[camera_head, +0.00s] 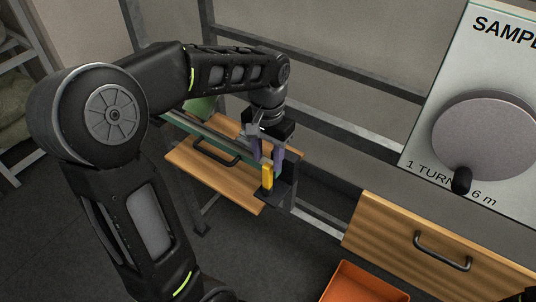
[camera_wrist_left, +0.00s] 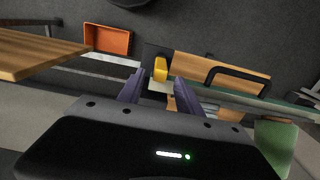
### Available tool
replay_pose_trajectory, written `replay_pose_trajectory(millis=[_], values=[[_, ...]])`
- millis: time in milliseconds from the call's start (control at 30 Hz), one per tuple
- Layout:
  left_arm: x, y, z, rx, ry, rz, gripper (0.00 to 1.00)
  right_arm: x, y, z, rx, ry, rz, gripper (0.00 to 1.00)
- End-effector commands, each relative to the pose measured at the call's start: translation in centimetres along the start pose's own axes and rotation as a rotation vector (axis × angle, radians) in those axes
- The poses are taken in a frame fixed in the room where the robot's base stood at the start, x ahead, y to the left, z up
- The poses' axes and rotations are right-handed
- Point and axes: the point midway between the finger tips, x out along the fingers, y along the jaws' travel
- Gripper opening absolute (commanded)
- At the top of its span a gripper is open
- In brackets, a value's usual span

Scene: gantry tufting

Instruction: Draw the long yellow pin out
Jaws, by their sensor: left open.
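The yellow pin (camera_head: 267,177) stands upright at a dark bracket (camera_head: 272,194) by the end of a rail. It also shows in the left wrist view (camera_wrist_left: 160,69), beyond the fingertips and between their lines. My left gripper (camera_head: 266,161) is directly above the pin and points down at it. Its two purple fingers (camera_wrist_left: 159,78) are apart, with nothing held between them. The lower part of the pin is hidden in or behind its seat. I cannot tell whether the fingers touch it.
A wooden drawer front with a dark handle (camera_head: 215,153) lies left of the pin. Another drawer front (camera_head: 380,229) and an orange tray (camera_head: 362,284) are at the right. A sign panel with a grey crank disc (camera_head: 487,135) stands at the far right. A green object (camera_wrist_left: 275,143) is near the rail.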

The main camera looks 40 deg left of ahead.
Motion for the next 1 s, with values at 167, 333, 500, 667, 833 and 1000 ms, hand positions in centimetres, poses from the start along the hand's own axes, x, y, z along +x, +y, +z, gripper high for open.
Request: replay_pose_trajectory(millis=[167,333,500,667,833,1000], values=[[2.3,0.0,0.1,-0.001,-0.002,0.0,0.42,1.8,0.4,-0.1,-0.002,0.005,-0.004,0.36],[4.8,0.0,0.1,-0.001,-0.001,0.0,0.42,3.5,0.8,-0.2,-0.006,0.011,-0.01,0.36],[7.0,0.0,0.1,-0.001,-0.002,0.0,0.42,4.9,1.2,-0.5,-0.01,0.016,-0.016,0.36],[8.2,0.0,0.0,-0.001,-0.001,0.0,0.42,5.6,1.3,-0.6,-0.013,0.019,-0.02,0.36],[8.5,0.0,0.0,-0.001,0.0,0.0,0.42,5.7,1.3,-0.6,-0.014,0.02,-0.021,0.36],[8.4,0.0,0.0,-0.001,0.0,0.0,0.42,5.7,1.3,-0.6,-0.014,0.02,-0.021,0.36]])
